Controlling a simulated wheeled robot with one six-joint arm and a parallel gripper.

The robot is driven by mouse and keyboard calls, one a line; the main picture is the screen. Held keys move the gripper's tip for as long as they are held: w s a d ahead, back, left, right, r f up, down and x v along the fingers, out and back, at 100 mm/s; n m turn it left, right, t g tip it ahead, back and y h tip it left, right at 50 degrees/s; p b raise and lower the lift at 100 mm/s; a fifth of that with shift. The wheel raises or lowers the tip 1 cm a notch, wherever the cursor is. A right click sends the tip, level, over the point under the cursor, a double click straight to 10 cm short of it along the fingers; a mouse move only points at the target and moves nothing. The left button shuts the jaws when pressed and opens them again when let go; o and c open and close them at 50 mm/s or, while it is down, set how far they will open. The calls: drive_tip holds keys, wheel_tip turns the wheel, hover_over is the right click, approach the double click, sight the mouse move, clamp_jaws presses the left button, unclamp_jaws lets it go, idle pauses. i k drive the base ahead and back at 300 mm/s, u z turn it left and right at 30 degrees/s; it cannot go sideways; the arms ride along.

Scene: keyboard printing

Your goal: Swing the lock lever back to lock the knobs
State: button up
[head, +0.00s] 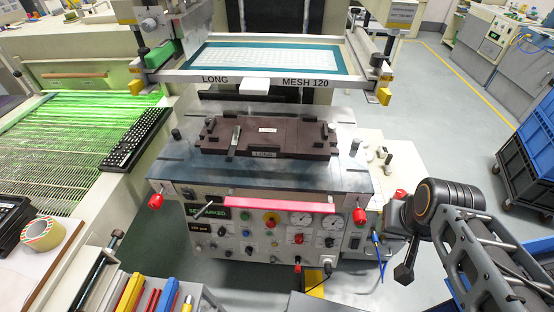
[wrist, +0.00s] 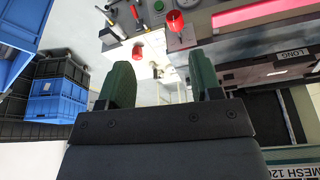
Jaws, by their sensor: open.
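Red knobs show on the printing machine: a left one (head: 155,201), a front right one (head: 360,215) and one at the right side (head: 401,194). Two red knobs, a nearer one (wrist: 175,20) and a farther one (wrist: 137,53), show in the wrist view. A slim metal lever (head: 208,208) slants out of the front panel at the left; I cannot tell whether it is the lock lever. My gripper (wrist: 163,80) is open, its green fingers apart with nothing between them. It is off the machine's right side. In the head view its fingertips cannot be made out.
A dark fixture marked LONG (head: 265,137) lies on the machine bed under a raised screen frame (head: 205,75). A red bar (head: 280,205) runs along the front edge. Blue crates (head: 515,165) stand at the right. Clear floor (head: 440,120) lies between crates and machine.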

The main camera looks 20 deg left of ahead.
sight(200, 212)
drive_tip(key=k, duration=0.95)
drive_tip(key=z, duration=0.3)
drive_tip(key=i, duration=0.9)
drive_tip(key=u, duration=1.65)
